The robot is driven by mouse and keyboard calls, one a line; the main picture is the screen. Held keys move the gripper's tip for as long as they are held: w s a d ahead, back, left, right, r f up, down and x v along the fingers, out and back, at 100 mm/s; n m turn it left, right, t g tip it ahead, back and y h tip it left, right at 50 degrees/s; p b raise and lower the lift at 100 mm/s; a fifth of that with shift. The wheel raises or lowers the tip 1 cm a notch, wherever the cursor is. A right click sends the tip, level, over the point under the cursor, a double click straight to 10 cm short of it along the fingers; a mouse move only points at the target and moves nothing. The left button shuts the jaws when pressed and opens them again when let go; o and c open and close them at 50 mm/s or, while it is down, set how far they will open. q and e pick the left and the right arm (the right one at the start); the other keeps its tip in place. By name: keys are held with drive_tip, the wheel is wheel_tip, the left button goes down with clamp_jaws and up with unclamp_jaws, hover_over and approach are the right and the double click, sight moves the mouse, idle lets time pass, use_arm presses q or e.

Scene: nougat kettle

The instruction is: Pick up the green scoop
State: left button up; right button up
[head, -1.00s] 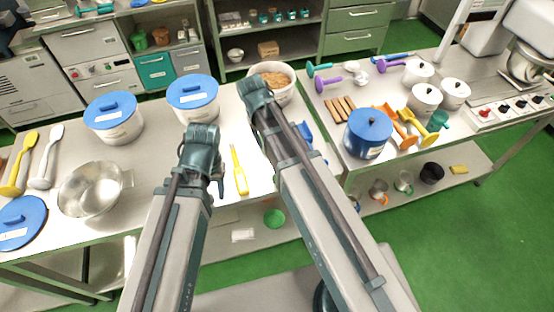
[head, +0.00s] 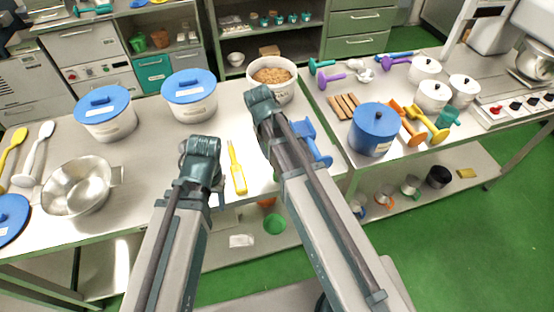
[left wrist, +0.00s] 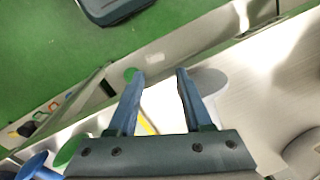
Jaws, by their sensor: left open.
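In the left wrist view, a green rounded thing (left wrist: 70,150), likely the green scoop, lies on the table beside a blue scoop (left wrist: 36,166). In the head view that spot is largely behind my right arm; the blue scoop (head: 314,143) shows just right of that arm. My left gripper (left wrist: 161,73) is open and empty, with its fingers to the right of the green thing and apart from it. In the head view my left arm's own links mostly hide its fingers. My right gripper is hidden behind its arm.
A yellow-handled tool (head: 236,168) lies between my arms. Blue-lidded tubs (head: 189,97), a steel pan (head: 80,188) and a tub of brown bits (head: 272,77) stand around. The right table holds a blue pot (head: 373,130) and several scoops. A green bowl (head: 275,224) is on the lower shelf.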

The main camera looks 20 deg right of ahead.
drive_tip(key=f+b, duration=0.2)
drive_tip(key=f, duration=0.1)
drive_tip(key=w+f+b, duration=0.1)
drive_tip(key=b, duration=0.1)
drive_tip(key=shift+w+d+f, duration=0.1)
drive_tip(key=shift+d+f, duration=0.05)
drive_tip(key=shift+d, duration=0.15)
drive_tip(key=shift+d+f+b, duration=0.1)
drive_tip(key=shift+f+b, duration=0.25)
drive_tip(key=shift+f, duration=0.1)
drive_tip(key=shift+r, duration=0.1)
clamp_jaws()
